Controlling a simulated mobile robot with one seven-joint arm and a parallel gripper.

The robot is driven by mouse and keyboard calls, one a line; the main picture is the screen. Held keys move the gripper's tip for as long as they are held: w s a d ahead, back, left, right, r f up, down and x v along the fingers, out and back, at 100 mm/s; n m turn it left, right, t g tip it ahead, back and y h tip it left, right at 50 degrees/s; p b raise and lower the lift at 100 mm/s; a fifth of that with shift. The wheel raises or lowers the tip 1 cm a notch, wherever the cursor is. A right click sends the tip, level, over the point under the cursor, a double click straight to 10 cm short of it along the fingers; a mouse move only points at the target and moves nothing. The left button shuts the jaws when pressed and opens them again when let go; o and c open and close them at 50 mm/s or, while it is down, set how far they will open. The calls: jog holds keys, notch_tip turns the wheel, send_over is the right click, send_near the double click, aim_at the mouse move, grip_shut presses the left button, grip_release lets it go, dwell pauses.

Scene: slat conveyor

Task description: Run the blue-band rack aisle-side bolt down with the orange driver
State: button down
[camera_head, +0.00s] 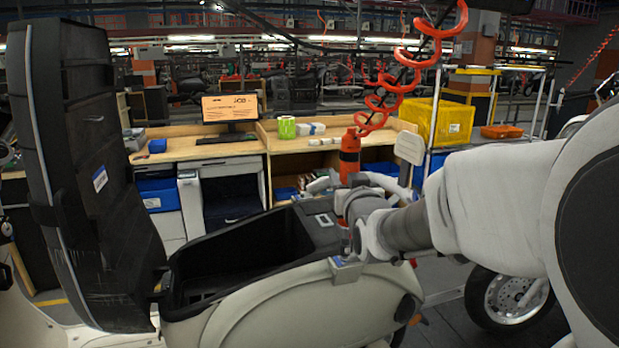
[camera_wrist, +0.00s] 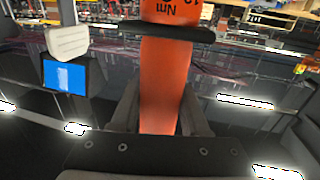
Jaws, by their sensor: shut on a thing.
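The orange driver (camera_head: 350,158) stands upright at the rear of a cream scooter, with a coiled red hose above it. My gripper (camera_head: 350,200) is shut around the driver's body. In the wrist view the orange body (camera_wrist: 165,80) sits between the two dark fingers of my gripper (camera_wrist: 161,112), with a black collar above them. The driver's lower end is mostly hidden behind my wrist, just above the scooter's tail. A small grey-blue bracket (camera_head: 346,268) shows below it on the scooter's side.
The scooter's seat (camera_head: 85,170) is raised at left over an open black storage bay (camera_head: 240,255). A pale plate (camera_head: 410,148) rises close right of the driver.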

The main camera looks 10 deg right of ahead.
jog(key=shift+f+b, duration=0.6)
jog(key=shift+b, duration=0.3)
dwell(0.9)
jog(key=shift+f+b, duration=0.2)
jog(key=shift+b, duration=0.7)
jog(key=shift+r+b, duration=0.3)
jog(key=shift+r, duration=0.1)
dwell(0.8)
dwell(0.5)
